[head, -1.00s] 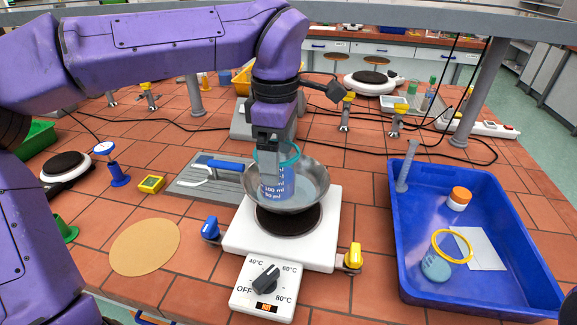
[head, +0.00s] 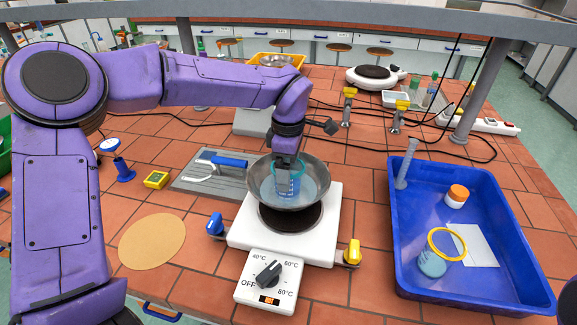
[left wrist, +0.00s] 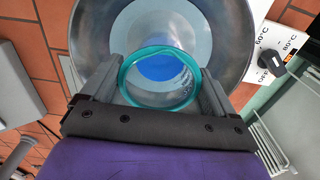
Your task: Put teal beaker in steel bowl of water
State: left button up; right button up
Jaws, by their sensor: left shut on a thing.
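The teal-rimmed beaker (head: 287,184) is inside the steel bowl (head: 262,195), low in it and about upright. The bowl holds water and stands on the white hotplate (head: 240,236). My left gripper (head: 286,162) is shut on the beaker from above. In the left wrist view the gripper fingers (left wrist: 158,95) flank the beaker's teal rim (left wrist: 125,72), with the bowl (left wrist: 225,40) around it. Whether the beaker's base touches the bowl's bottom is hidden. My right gripper is not in view.
A blue-handled tool (head: 222,161) lies on a grey board left of the bowl. A tan mat (head: 152,241) lies at front left.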

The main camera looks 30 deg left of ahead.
pick_arm(q)
jog(key=o, duration=1)
jog(key=shift+f, duration=0.15)
jog(key=shift+c, duration=0.2)
notch_tip(320, 180, up, 12)
jog(key=shift+r, duration=0.25)
